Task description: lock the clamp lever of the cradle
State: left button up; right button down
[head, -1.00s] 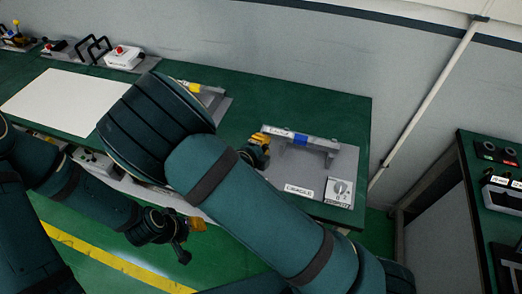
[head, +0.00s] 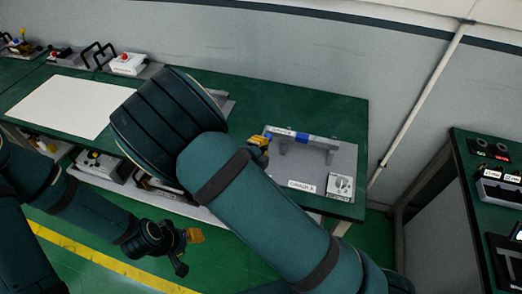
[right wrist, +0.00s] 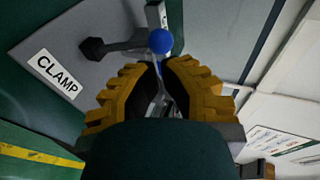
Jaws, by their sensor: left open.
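The cradle (head: 345,160) is a grey plate with a raised bar at the right end of the green table. My right gripper (head: 262,140) is at the bar's left end, partly hidden by my arm. In the right wrist view, a blue ball knob (right wrist: 160,41) sits just beyond my right gripper's yellow fingertips (right wrist: 161,66). A thin metal part shows between these fingers; whether they grip it is unclear. A "CLAMP" label (right wrist: 58,73) is on the grey plate. My left gripper (head: 193,236) is open and empty over the floor.
A dial (head: 340,185) sits at the plate's front right corner. A white sheet (head: 72,106) and a box with a red button (head: 128,63) are further left. A second bench (head: 490,195) stands at the right. The wall is close behind.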

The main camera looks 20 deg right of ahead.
jog(key=v, duration=1)
jog(key=shift+r, duration=0.35)
jog(key=shift+w, duration=0.15)
